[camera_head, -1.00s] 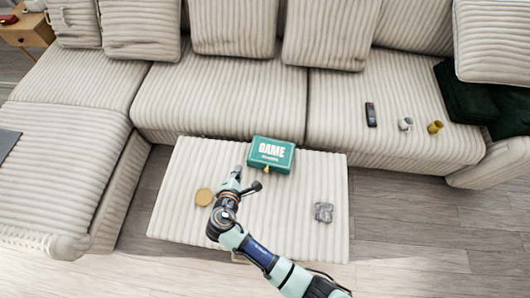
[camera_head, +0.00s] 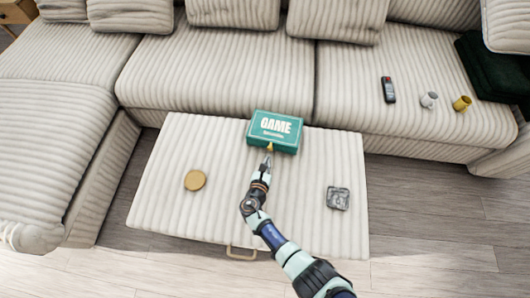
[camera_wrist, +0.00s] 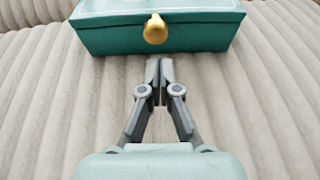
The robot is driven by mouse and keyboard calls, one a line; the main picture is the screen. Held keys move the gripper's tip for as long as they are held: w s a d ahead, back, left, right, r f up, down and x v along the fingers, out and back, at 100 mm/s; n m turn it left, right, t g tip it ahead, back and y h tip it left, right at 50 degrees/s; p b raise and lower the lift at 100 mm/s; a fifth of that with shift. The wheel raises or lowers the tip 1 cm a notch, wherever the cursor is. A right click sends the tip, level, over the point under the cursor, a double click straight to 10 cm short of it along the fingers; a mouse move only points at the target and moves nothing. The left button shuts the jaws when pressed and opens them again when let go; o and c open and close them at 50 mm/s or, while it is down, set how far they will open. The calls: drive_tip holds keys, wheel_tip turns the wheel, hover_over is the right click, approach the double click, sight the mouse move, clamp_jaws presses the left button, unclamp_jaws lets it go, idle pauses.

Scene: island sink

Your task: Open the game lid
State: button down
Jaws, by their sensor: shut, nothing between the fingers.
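The green game box (camera_head: 274,131) sits at the far edge of the striped ottoman, its lid closed and marked "GAME". It also shows at the top of the wrist view (camera_wrist: 195,36). A gold knob (camera_wrist: 155,29) is on the middle of its front side, and it shows small in the head view (camera_head: 270,147). My gripper (camera_head: 268,158) is just in front of the box. In the wrist view my gripper (camera_wrist: 159,68) has its fingers together and empty, pointing at the box just below the knob, with a small gap.
The striped ottoman (camera_head: 160,212) carries a round gold disc (camera_head: 195,180) at left and a grey square item (camera_head: 338,198) at right. The sofa (camera_head: 215,84) stands behind, holding a remote (camera_head: 389,89), a white mug (camera_head: 429,100) and a yellow mug (camera_head: 462,104).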

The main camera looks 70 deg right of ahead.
drive_tip(key=b+x, duration=0.1)
drive_tip(key=x, duration=0.3)
drive_tip(key=shift+b, duration=0.3)
